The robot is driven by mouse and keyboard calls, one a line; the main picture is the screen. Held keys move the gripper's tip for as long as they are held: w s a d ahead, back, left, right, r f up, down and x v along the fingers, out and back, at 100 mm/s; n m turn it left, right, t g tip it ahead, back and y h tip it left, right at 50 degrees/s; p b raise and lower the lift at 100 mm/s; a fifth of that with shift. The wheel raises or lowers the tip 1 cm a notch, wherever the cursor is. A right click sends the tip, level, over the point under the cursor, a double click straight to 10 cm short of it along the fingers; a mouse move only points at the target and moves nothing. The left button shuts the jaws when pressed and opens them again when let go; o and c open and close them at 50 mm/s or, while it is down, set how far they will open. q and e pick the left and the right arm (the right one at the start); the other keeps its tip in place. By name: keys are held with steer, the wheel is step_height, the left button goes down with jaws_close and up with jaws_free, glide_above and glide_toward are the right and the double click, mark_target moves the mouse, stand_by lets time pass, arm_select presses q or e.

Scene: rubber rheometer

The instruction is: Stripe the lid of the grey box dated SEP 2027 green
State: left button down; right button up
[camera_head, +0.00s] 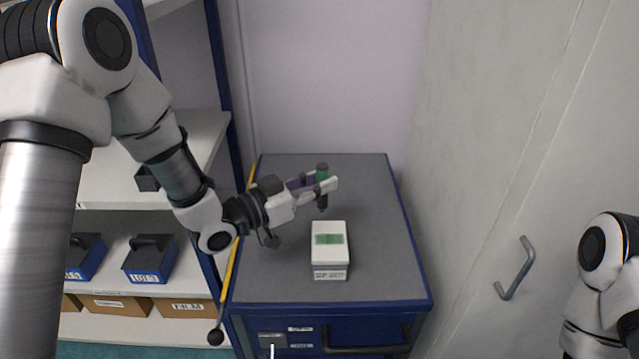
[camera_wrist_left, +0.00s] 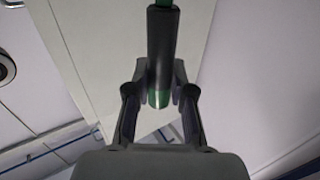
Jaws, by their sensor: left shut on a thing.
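The box (camera_head: 330,257) stands on the grey top of the blue cabinet, with its pale lid facing up. A green band (camera_head: 328,239) lies across the lid's middle. The small print on its front label (camera_head: 329,275) looks like SEP 2027 but is hard to read. My left gripper (camera_head: 324,187) is shut on an upright marker (camera_head: 322,172), dark with green parts, held above and behind the box, apart from the lid. In the left wrist view the marker (camera_wrist_left: 161,48) sits between the two fingers. My right arm shows at the right edge; its gripper is out of view.
The cabinet top (camera_head: 275,270) is otherwise clear. A yellow rod (camera_head: 231,262) with a black knob runs along its left side. Shelves with blue bins (camera_head: 150,262) and brown boxes (camera_head: 115,305) stand at left. A grey door with a handle (camera_head: 515,270) is at right.

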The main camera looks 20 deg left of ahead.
arm_select(q)
step_height(320, 180, up, 2)
steer(key=shift+w+r+p, duration=0.1)
steer(key=shift+r+p, duration=0.1)
steer(key=shift+p, duration=0.8)
steer(key=shift+r, duration=0.3)
steer(key=shift+f, duration=0.1)
